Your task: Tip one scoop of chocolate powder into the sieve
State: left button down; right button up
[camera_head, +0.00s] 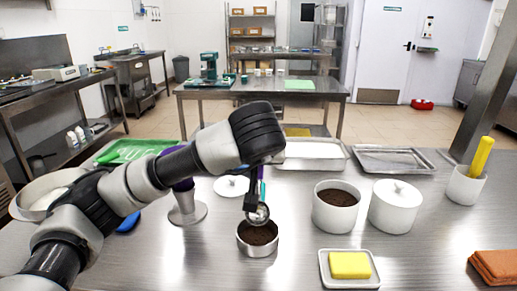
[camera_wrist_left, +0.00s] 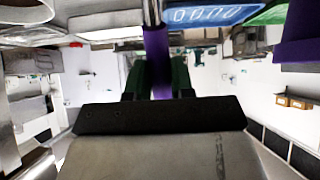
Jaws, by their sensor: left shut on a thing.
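My left gripper (camera_head: 256,180) is shut on the purple handle of a metal scoop (camera_head: 258,214). The handle (camera_wrist_left: 156,62) also shows between my fingers (camera_wrist_left: 157,80) in the left wrist view. The scoop hangs with its bowl low over a small round metal vessel (camera_head: 257,250), apparently the sieve, which has dark brown powder inside. I cannot tell what the bowl holds or whether it touches the vessel. A white pot (camera_head: 335,219) to the right is open and holds dark brown powder, apparently the chocolate powder. My right gripper is not in view.
A lidded white pot (camera_head: 394,208) stands beside the open one. A purple-topped metal stand (camera_head: 187,213) is left of the vessel. Metal trays (camera_head: 393,158) lie behind.

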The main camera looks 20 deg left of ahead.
pick_arm(q)
jog(key=w+f+g+p, duration=0.1)
jog(key=f+g+p, duration=0.1)
jog(key=p, duration=0.1)
jog(key=w+a+f+g+h+p, duration=0.1)
jog(key=w+f+g+p, duration=0.1)
jog(key=g+p, duration=0.1)
jog(key=w+f+g+h+p, duration=0.1)
jog(key=f+g+p, duration=0.1)
jog(key=g+p, duration=0.1)
jog(key=shift+w+a+p, duration=0.25)
jog(key=shift+w+p, duration=0.05)
jog(key=shift+w, duration=0.1)
jog(key=shift+w+r+h, duration=0.1)
jog(key=shift+h, duration=0.2)
jog(key=shift+r+p, duration=0.3)
jog(key=shift+p, duration=0.05)
jog(key=shift+r, duration=0.5)
